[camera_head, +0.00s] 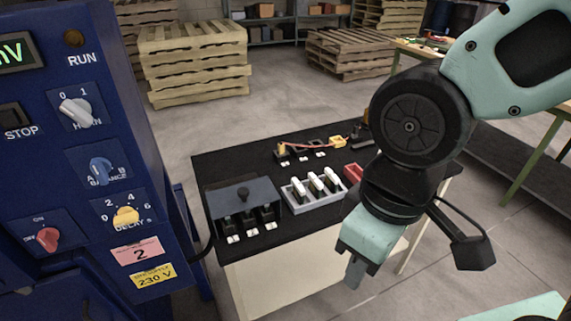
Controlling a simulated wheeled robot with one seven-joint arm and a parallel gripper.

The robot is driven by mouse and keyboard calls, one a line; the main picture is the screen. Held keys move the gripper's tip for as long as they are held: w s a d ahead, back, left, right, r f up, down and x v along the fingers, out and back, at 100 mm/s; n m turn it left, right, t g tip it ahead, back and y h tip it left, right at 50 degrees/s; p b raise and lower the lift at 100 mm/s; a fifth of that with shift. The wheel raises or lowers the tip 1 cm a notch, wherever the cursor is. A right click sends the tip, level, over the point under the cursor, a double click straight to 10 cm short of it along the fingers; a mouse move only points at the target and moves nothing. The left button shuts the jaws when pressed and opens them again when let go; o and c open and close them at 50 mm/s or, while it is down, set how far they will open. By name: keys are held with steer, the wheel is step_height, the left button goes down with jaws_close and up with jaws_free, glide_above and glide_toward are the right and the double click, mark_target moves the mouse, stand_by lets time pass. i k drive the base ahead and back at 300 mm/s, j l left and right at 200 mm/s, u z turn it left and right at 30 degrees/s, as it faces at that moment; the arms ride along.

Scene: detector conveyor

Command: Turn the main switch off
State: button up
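The main switch (76,111) is a pale grey rotary knob on the blue control panel at the left, with the marks 0 and 1 above it. Its label below is partly hidden by the knob. The knob sits slanted, and I cannot tell for sure which mark it points to. My gripper (354,277) hangs at the end of my arm right of centre, in front of the dark-topped table. It is well to the right of the switch and touches nothing that I can see. Its fingers are small and seen edge-on, so their opening is unclear.
The panel also bears a STOP button (12,117), a blue balance knob (102,171), a yellow delay knob (126,215) and a red knob (47,238). The black table top (222,167) holds a grey box (243,198) and a tray (291,200). Pallets (195,60) stand behind.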

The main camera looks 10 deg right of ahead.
mark_target(48, 237)
steer(key=u, duration=0.4)
steer(key=j+u, duration=0.1)
steer(key=u, duration=0.25)
steer(key=i+u, duration=0.1)
steer(key=u, duration=0.65)
steer(key=i+l+u, duration=0.2)
steer(key=i, duration=0.2)
